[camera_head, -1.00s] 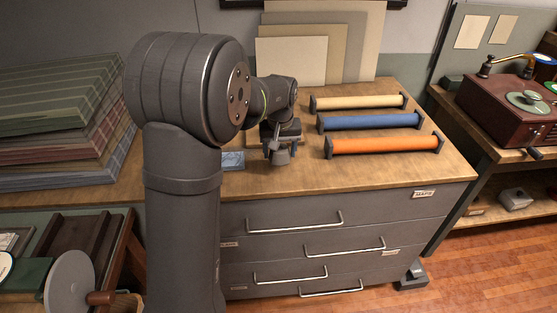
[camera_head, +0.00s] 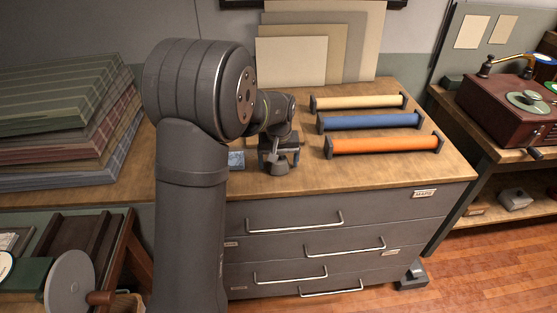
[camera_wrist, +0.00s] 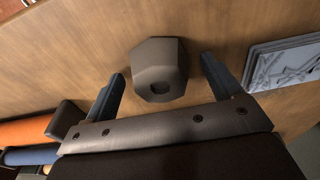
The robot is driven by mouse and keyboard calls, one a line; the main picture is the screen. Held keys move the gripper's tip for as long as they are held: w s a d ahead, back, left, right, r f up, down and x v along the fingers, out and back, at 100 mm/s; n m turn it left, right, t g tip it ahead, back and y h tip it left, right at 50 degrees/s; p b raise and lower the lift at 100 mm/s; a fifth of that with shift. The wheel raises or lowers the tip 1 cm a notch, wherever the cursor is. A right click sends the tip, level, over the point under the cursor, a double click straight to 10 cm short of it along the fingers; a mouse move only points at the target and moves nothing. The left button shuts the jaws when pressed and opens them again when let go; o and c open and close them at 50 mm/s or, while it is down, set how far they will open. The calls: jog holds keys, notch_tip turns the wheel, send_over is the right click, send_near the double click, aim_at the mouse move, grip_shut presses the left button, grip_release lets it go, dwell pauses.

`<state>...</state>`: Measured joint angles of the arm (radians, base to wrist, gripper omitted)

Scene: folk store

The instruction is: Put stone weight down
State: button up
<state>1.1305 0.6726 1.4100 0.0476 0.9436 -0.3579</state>
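The stone weight (camera_head: 279,169) is a small grey-brown faceted block and appears to rest on the wooden cabinet top (camera_head: 330,178). In the wrist view the weight (camera_wrist: 158,72) shows a dark round mark on its face. My gripper (camera_head: 279,157) is just above the weight, near the middle of the top. In the wrist view my gripper's two fingers (camera_wrist: 163,72) are spread on either side of the weight, with a gap visible at each side. The gripper is open and appears to hold nothing.
Cream (camera_head: 358,102), blue (camera_head: 370,121) and orange (camera_head: 384,145) rolls lie to the right. Striped folded stacks (camera_head: 70,120) stand at the left. Boards (camera_head: 291,61) lean behind.

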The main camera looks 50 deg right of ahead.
aim_at(279, 163)
jog(key=shift+r, duration=0.1)
notch_tip(279, 163, up, 12)
jog(key=s+a, duration=0.1)
dwell(0.4)
jog(key=f, duration=0.8)
jog(key=w+d+f, duration=0.1)
jog(key=f, duration=0.3)
jog(key=shift+f, duration=0.25)
notch_tip(279, 163, up, 3)
jog(key=shift+f, duration=0.1)
jog(key=shift+r, duration=0.6)
